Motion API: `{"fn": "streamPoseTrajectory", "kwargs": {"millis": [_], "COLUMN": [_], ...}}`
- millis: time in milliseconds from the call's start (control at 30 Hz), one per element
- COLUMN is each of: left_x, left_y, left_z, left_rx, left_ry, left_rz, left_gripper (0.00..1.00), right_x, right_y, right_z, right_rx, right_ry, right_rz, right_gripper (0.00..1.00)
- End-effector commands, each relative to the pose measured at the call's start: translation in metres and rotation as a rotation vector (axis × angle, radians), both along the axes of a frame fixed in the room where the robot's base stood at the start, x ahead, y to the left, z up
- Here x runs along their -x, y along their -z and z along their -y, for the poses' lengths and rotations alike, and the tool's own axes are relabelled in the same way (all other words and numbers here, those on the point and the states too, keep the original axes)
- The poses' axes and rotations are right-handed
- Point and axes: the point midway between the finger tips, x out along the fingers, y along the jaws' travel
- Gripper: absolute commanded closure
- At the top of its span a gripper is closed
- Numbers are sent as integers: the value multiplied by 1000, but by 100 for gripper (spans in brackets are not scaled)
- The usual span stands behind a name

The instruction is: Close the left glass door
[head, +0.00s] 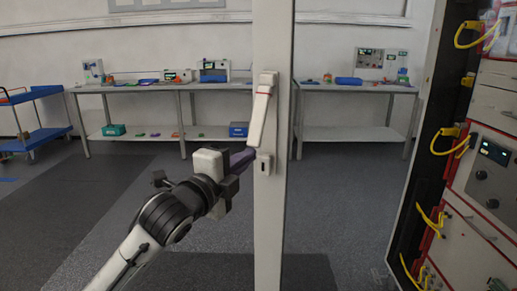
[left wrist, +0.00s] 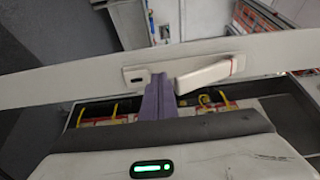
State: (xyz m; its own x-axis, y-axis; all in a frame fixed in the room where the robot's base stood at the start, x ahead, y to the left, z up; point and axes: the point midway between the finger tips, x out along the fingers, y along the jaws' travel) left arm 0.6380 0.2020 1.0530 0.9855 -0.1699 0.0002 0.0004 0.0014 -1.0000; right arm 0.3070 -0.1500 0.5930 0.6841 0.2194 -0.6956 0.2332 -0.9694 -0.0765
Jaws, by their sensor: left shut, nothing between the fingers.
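The left glass door stands open; its white upright frame (head: 271,215) runs top to bottom through the middle of the head view. In the left wrist view the frame (left wrist: 65,87) crosses as a pale band. A white lever handle with a red stripe (head: 260,112) is tilted out from the frame; it also shows in the left wrist view (left wrist: 208,74). Below it in the head view is a small latch plate (head: 263,165). My left gripper (head: 248,156) has its purple fingers (left wrist: 157,92) together and empty, tips at the frame between plate and handle; contact is unclear. My right gripper is out of view.
The cycler cabinet (head: 487,170) with yellow cables and red-edged modules stands open at the right. Grey benches (head: 140,88) with instruments line the back wall. A blue cart (head: 45,133) is at the far left. The floor (head: 75,220) left of the door is clear.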

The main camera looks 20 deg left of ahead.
Motion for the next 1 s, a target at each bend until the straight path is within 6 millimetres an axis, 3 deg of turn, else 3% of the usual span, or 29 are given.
{"fn": "streamPoseTrajectory", "kwargs": {"millis": [200,400,1000], "left_x": [-41,-58,-63], "left_y": [0,0,-1], "left_z": [7,11,11], "left_rx": [2,2,0], "left_ry": [0,1,11], "left_rz": [0,-1,0], "left_gripper": [100,100,100], "right_x": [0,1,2], "right_y": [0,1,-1], "right_z": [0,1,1], "right_rx": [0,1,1], "right_ry": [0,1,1], "right_rz": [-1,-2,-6], "right_gripper": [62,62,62]}}
